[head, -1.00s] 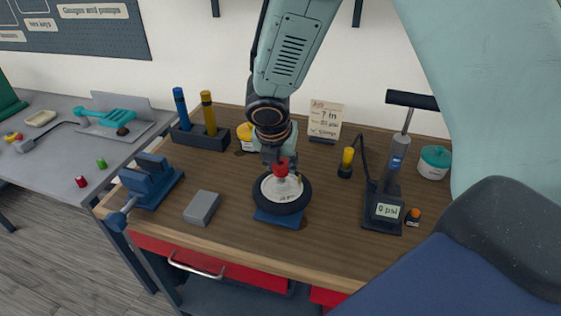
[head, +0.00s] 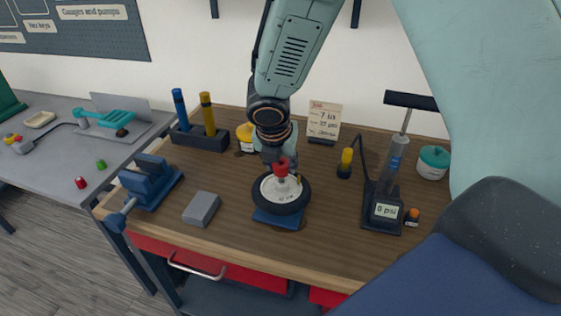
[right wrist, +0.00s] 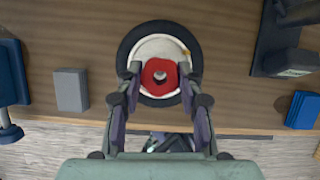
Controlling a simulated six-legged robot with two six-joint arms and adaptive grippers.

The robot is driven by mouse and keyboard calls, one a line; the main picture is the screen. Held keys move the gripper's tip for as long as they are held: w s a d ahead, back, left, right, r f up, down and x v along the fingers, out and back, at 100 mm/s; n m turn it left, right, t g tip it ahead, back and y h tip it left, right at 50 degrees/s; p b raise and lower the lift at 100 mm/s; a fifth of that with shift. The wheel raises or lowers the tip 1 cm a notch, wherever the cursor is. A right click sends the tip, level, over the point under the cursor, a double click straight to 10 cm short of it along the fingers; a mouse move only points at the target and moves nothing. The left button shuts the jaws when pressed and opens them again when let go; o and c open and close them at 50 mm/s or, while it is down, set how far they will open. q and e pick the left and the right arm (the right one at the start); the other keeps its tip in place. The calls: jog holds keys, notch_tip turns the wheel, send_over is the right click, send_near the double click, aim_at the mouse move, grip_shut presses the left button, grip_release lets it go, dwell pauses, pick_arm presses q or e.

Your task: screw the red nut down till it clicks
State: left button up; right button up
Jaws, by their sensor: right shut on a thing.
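The red nut (head: 281,166) sits at the middle of a small wheel with a black tyre (head: 297,203) and a pale hub, which lies flat on a blue stand (head: 279,218). In the right wrist view the red nut (right wrist: 160,77) shows as a ring with a hole in its middle, over the wheel's hub. My right gripper (head: 281,158) points down over the wheel and is shut on the red nut. In the right wrist view its fingers (right wrist: 160,82) lie on either side of the nut. My left gripper is not in view.
A grey block (head: 201,208) and a blue vise (head: 150,184) stand left of the wheel. A pump with a gauge reading 0 psi (head: 386,211) stands to the right. A card (head: 323,119) stands behind. The bench front edge is clear.

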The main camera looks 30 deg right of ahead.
jog(key=shift+w+f, duration=0.1)
jog(key=shift+f, duration=0.25)
jog(key=shift+f+b, duration=0.25)
jog(key=shift+b, duration=0.25)
jog(key=shift+f, duration=0.1)
jog(key=shift+f+b, duration=0.3)
jog(key=shift+f, duration=0.05)
jog(key=shift+f, duration=0.2)
jog(key=o, duration=1.1)
jog(key=shift+c, duration=0.2)
